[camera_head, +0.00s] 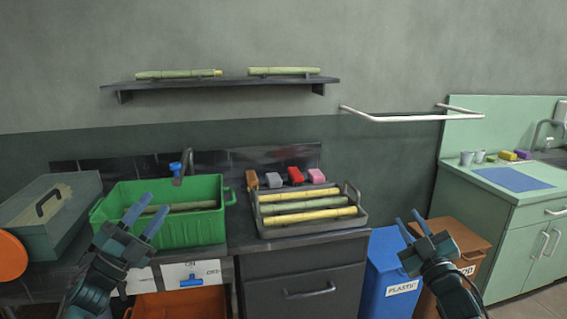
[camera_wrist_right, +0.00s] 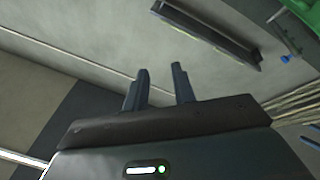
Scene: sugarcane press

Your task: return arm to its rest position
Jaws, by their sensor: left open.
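My left gripper (camera_head: 140,221) is open and empty in the head view, in front of the green tub (camera_head: 173,234), overlapping it in the picture. My right gripper (camera_head: 408,228) is in front of the bins, right of the counter, with its two blue fingers apart and nothing between them. In the right wrist view its fingers (camera_wrist_right: 158,88) also stand apart with empty space between them. A sugarcane piece lies in the green tub. Several sugarcane pieces (camera_head: 308,204) lie in a grey tray (camera_head: 357,220) on the counter.
A wall shelf (camera_head: 220,84) carries two canes. Sponges (camera_head: 295,175) stand behind the tray. A blue bin (camera_head: 388,270) and a brown bin (camera_head: 470,240) stand on the floor at right. A toolbox (camera_head: 50,232) is at left, a green cabinet (camera_head: 515,215) at far right.

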